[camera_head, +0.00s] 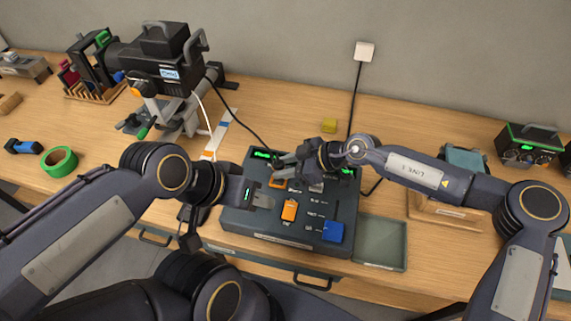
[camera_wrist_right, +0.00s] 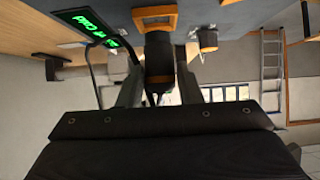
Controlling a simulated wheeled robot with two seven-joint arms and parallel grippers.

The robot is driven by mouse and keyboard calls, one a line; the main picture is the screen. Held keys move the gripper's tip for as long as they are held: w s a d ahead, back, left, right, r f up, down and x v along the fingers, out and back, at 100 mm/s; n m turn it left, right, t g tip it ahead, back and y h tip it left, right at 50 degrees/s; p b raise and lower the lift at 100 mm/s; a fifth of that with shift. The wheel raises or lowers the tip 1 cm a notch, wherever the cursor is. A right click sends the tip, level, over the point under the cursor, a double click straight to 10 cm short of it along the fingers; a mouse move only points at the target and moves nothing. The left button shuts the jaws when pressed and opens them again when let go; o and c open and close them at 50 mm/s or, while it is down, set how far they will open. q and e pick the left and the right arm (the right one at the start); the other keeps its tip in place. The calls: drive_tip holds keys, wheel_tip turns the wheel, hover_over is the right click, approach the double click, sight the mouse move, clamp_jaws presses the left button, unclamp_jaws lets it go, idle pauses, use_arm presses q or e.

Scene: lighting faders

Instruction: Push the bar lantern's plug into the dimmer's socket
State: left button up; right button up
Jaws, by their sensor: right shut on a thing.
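The dimmer (camera_head: 236,222) is a dark grey box on the bench, with green displays, faders and an orange-rimmed socket (camera_head: 278,183). My right gripper (camera_head: 284,163) is just above the socket. In the right wrist view its two fingers are shut on the black plug (camera_wrist_right: 159,62). The plug's end meets the orange socket rim (camera_wrist_right: 155,13) in that picture; I cannot tell how far in it is. The black lantern (camera_head: 150,55) stands at the back left, and its black cable (camera_head: 236,112) runs towards the plug. My left gripper (camera_head: 264,200) is low over the dimmer's left side; its finger gap is unclear.
A wall outlet (camera_head: 364,51) has a black cable. Green tape (camera_head: 59,161) lies at left. Bench behind the dimmer is mostly clear.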

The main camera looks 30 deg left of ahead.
drive_tip(key=shift+f+p, duration=0.75)
drive_tip(key=shift+f, duration=0.15)
idle(1.1)
drive_tip(key=shift+f+p, duration=0.15)
drive_tip(key=shift+p, duration=0.25)
drive_tip(key=shift+s+d+f, duration=0.1)
drive_tip(key=shift+f, duration=0.2)
idle(0.6)
drive_tip(key=o, duration=1.1)
drive_tip(key=shift+o, duration=0.2)
drive_tip(key=shift+r, duration=0.15)
